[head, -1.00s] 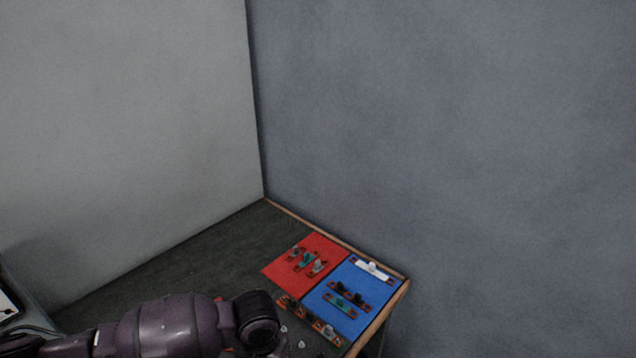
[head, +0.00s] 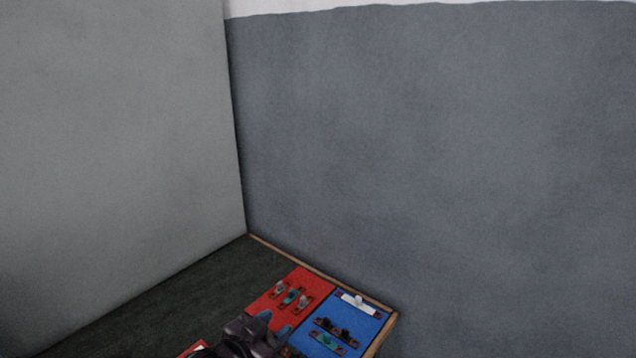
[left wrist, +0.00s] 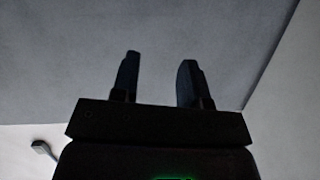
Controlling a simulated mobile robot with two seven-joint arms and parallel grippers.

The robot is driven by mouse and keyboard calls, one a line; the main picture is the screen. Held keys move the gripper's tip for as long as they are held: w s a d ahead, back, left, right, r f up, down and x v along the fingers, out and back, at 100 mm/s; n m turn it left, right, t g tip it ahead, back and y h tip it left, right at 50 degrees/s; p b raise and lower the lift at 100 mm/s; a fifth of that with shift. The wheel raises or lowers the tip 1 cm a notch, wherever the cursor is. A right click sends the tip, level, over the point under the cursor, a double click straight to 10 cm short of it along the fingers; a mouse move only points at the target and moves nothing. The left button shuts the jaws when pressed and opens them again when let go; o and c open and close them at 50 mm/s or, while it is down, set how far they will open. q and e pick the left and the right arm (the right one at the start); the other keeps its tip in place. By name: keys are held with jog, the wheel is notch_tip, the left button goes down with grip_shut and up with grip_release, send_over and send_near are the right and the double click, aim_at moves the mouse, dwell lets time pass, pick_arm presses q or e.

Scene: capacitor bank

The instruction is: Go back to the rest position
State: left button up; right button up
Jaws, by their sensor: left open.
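My left gripper (head: 272,326) shows at the bottom of the head view, over the near edge of the red and blue mats. In the left wrist view its two dark fingers (left wrist: 158,82) stand apart with nothing between them, against bare grey wall. My right gripper is in neither view.
A dark table (head: 150,310) fills the corner between two walls. A red mat (head: 276,290) holds several small parts on brown bases. A blue mat (head: 372,328) beside it holds a white part (head: 359,303), dark parts (head: 336,329) and a green part (head: 327,342).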

pick_arm(q)
jog(key=s+a+f+n+y, duration=0.7)
jog(key=s+a+f, duration=0.9)
jog(key=s+a, duration=0.3)
jog(key=shift+s+g+y, duration=0.3)
jog(key=shift+s+y, duration=0.2)
jog(key=shift+s, duration=0.4)
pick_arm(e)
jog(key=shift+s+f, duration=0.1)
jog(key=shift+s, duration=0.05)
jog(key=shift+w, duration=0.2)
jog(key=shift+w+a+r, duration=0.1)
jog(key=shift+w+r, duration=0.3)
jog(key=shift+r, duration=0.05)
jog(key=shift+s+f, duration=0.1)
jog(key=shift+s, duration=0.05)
